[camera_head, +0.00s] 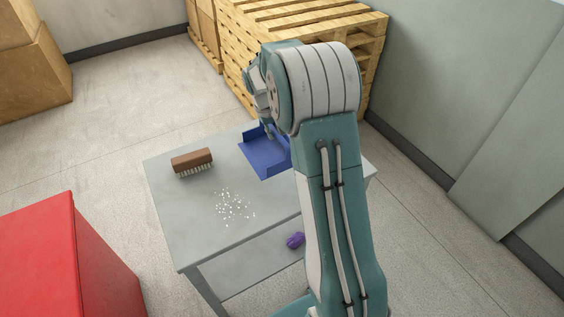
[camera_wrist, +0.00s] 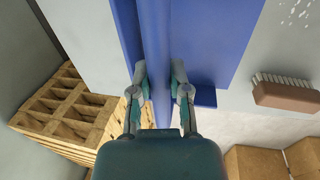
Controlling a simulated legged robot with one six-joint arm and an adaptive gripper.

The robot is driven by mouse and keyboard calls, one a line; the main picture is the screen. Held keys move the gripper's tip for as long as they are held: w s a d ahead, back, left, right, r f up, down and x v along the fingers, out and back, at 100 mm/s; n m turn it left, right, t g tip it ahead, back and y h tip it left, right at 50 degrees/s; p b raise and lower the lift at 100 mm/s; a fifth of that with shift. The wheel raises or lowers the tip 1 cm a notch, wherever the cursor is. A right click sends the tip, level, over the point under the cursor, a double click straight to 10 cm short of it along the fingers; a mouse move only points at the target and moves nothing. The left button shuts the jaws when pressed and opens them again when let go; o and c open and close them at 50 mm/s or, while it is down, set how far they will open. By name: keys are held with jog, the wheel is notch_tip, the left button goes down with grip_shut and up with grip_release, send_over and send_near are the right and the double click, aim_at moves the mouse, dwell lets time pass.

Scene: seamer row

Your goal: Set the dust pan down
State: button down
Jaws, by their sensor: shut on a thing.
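The blue dust pan (camera_head: 262,157) is at the back edge of the grey table (camera_head: 190,223), partly hidden behind my arm in the head view. In the wrist view the dust pan (camera_wrist: 215,40) fills the upper middle. My gripper (camera_wrist: 157,82) has its two fingers on either side of the pan's blue handle and is shut on it. In the head view my gripper (camera_head: 268,130) is at the pan's back end. I cannot tell whether the pan touches the tabletop.
A brown brush (camera_head: 192,161) lies left of the pan. White crumbs (camera_head: 234,206) are scattered mid-table. A purple object (camera_head: 295,240) is on the lower shelf. Wooden pallets (camera_head: 235,40) stand behind the table. A red box (camera_head: 75,260) is at front left. The table's front left is clear.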

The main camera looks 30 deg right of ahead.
aim_at(268, 158)
jog(key=s+f, duration=0.3)
jog(key=s+d+f, duration=0.1)
jog(key=f, duration=0.1)
jog(key=shift+s+f, duration=0.2)
jog(key=shift+f, duration=0.05)
jog(key=f, duration=0.3)
jog(key=shift+s+a+f, duration=0.1)
jog(key=shift+s+a, duration=0.1)
jog(key=shift+a, duration=0.05)
jog(key=shift+f, duration=0.15)
jog(key=shift+d, duration=0.1)
jog(key=c, duration=0.6)
grip_release()
